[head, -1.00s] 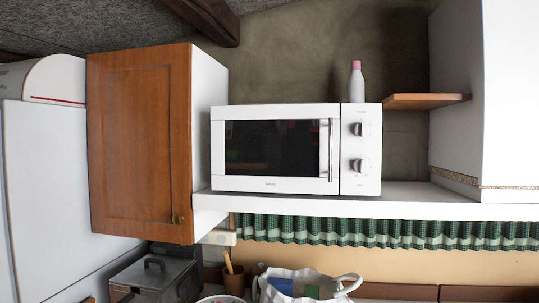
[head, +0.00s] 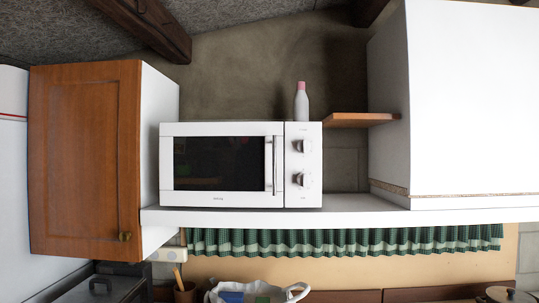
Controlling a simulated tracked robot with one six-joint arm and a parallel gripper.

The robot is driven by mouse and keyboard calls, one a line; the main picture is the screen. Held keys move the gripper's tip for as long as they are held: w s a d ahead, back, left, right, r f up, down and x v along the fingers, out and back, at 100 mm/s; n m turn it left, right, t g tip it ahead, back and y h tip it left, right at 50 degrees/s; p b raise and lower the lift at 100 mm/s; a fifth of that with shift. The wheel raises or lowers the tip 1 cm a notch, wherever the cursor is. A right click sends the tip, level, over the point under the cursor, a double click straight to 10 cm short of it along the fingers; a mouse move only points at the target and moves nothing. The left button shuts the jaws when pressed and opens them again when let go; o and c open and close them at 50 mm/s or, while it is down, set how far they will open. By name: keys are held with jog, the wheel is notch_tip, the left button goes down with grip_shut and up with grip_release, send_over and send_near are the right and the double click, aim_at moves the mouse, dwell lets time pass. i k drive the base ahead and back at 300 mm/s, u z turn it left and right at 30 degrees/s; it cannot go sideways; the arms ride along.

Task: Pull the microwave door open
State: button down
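The white microwave (head: 303,132) stands on a white shelf in the head view. Its door (head: 225,202) has a dark window and appears closed. A vertical bar handle (head: 274,165) is on the right side of the door. Two round knobs are on the panel to the right of the handle. My gripper is not in view.
A white bottle with a pink cap (head: 301,101) stands on top of the microwave or just behind it; I cannot tell which. A wooden cabinet (head: 80,150) is to the left, a white cabinet or hood (head: 465,100) to the right. A green curtain (head: 340,241) hangs below the shelf (head: 365,217).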

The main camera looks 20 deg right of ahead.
aim_at(201, 164)
jog(key=u, duration=0.5)
jog(key=k, duration=1.25)
jog(key=u, duration=0.35)
jog(key=i, duration=1.3)
jog(key=z, duration=1.05)
jog(key=i, duration=0.75)
jog(key=z, duration=0.4)
